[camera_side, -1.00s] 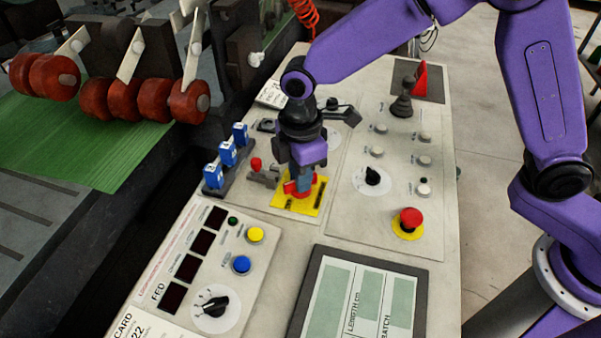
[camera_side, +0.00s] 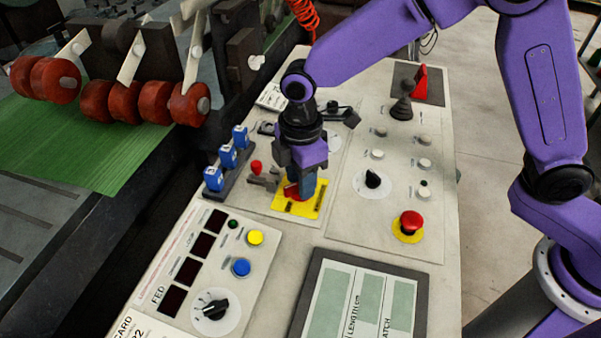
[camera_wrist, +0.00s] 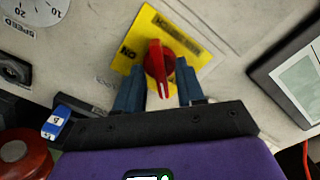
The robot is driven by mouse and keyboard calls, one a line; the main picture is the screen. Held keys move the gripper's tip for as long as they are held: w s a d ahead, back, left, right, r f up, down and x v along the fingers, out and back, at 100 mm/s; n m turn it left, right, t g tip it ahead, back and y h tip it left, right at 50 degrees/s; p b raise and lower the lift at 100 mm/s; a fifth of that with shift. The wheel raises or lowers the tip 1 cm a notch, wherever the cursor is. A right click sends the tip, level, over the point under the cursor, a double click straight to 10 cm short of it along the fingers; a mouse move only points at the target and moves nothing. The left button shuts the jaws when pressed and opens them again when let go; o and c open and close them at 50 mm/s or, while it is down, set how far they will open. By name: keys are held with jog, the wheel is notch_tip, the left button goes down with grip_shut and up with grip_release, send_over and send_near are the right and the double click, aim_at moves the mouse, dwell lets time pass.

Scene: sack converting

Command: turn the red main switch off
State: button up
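The red main switch (camera_wrist: 158,62) is a rotary knob on a yellow plate (camera_wrist: 196,62) with black lettering. In the wrist view its narrow end points down toward my gripper's palm, and an ON mark shows to its left. My gripper (camera_wrist: 160,88) has one blue finger on each side of the knob, with gaps showing beside the narrow end, so it looks open around it. In the side view the fingers (camera_side: 303,188) stand low over the yellow plate (camera_side: 313,208). They hide most of the red knob (camera_side: 291,190); contact cannot be told.
Close to the left are a small red-topped lever (camera_side: 256,167) and blue blocks (camera_side: 228,155). A red mushroom button (camera_side: 410,222) and a black rotary knob (camera_side: 372,178) lie to the right. A screen (camera_side: 360,300) stands nearer the front. Bare panel lies between them.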

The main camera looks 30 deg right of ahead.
jog(key=shift+r, duration=0.1)
notch_tip(320, 180, up, 17)
jog(key=shift+r, duration=0.15)
dwell(0.4)
jog(key=shift+s+d, duration=0.1)
jog(key=s+d+f+m, duration=0.2)
jog(key=s+d+f, duration=0.3)
jog(key=s+d, duration=0.6)
jog(key=s+d+f+m, duration=0.3)
jog(key=s+d+f, duration=0.2)
jog(key=s+d, duration=0.6)
jog(key=d, duration=0.4)
jog(key=shift+s+f+m, duration=0.15)
jog(key=shift+s+m, duration=0.15)
jog(key=shift+s, duration=0.1)
